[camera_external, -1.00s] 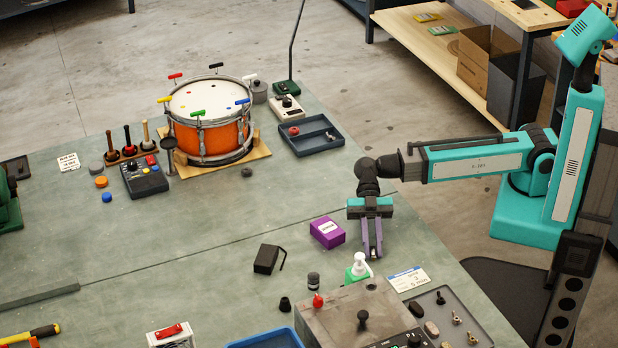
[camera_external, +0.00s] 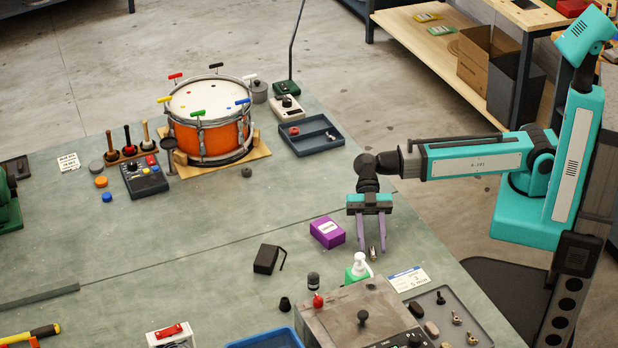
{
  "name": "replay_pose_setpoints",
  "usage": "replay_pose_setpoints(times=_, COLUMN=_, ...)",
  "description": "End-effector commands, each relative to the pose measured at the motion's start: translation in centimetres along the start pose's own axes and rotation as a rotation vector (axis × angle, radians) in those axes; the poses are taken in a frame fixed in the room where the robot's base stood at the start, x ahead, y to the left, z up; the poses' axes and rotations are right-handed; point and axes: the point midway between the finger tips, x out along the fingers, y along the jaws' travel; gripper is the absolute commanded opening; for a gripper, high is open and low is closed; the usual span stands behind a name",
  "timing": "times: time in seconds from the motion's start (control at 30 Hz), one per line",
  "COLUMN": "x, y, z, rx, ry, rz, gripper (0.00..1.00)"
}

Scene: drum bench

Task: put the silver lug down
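The silver lug (camera_external: 373,253) is a small metallic piece on the bench, between and just below my gripper's fingertips. It appears to stand on the bench surface, though it is too small to be sure of its pose. My gripper (camera_external: 371,248) points down with its purple fingers spread apart, one on each side of the lug with gaps between. The gripper is open and holds nothing.
A purple box (camera_external: 327,232) stands close to the left of my gripper. A green-and-white pump bottle (camera_external: 358,268) stands just in front, by a white card (camera_external: 408,279) and a grey tray (camera_external: 484,338). The orange drum (camera_external: 211,138) is farther back.

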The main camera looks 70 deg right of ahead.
Motion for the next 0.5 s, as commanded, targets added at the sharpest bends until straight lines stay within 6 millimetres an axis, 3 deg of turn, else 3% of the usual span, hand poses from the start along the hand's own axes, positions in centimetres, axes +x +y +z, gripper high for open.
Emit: replay_pose_setpoints(times=0.5, x=-7.2, y=0.1, z=0.1, rx=-0.001, ry=0.000, rz=0.003, gripper=0.36)
